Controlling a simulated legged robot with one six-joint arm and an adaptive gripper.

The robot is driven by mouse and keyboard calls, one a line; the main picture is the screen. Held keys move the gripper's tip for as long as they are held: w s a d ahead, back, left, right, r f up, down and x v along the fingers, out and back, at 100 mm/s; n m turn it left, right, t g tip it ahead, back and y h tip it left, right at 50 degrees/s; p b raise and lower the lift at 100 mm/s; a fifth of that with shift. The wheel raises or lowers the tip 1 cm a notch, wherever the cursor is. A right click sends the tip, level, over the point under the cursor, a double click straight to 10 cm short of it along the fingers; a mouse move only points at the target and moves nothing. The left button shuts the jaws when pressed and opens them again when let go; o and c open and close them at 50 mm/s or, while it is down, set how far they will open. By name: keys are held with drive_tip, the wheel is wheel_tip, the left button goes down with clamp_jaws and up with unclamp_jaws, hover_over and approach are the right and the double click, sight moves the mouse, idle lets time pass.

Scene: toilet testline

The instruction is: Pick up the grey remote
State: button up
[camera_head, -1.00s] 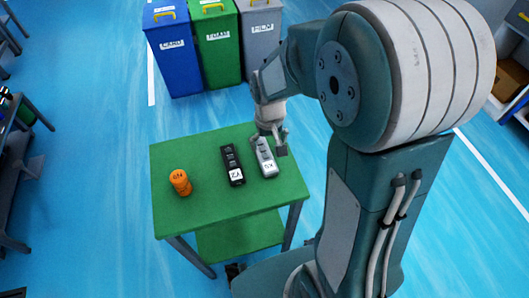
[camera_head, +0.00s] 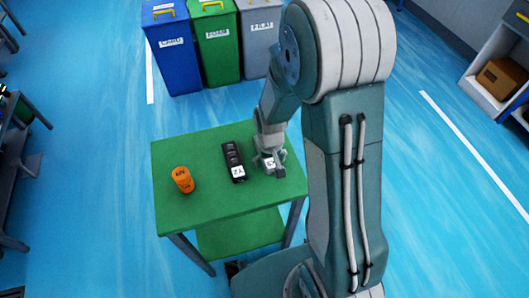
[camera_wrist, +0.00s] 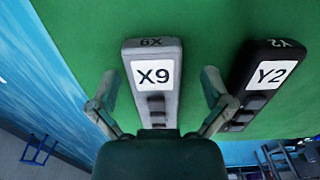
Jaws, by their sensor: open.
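The grey remote (camera_wrist: 153,105), labelled X9, lies on the green table (camera_head: 205,207). In the wrist view it sits between the two open fingers of my gripper (camera_wrist: 157,92), with a finger on each side and a gap to each. In the head view my gripper (camera_head: 268,161) is down over the grey remote (camera_head: 269,164) and hides most of it; only its white label end shows clearly. A black remote (camera_head: 234,162), labelled Y2, lies just left of it in the head view and to the right in the wrist view (camera_wrist: 262,82).
A blue bin (camera_head: 172,50), a green bin (camera_head: 217,45) and a grey bin (camera_head: 260,40) stand behind the table. The table's front part is clear.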

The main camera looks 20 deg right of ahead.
drive_tip(key=shift+d, duration=0.1)
drive_tip(key=shift+c, duration=0.3)
drive_tip(key=shift+d, duration=0.25)
drive_tip(key=c, duration=1.2)
drive_tip(key=shift+o, duration=0.2)
drive_tip(key=shift+a, duration=0.1)
drive_tip(key=shift+a, duration=0.1)
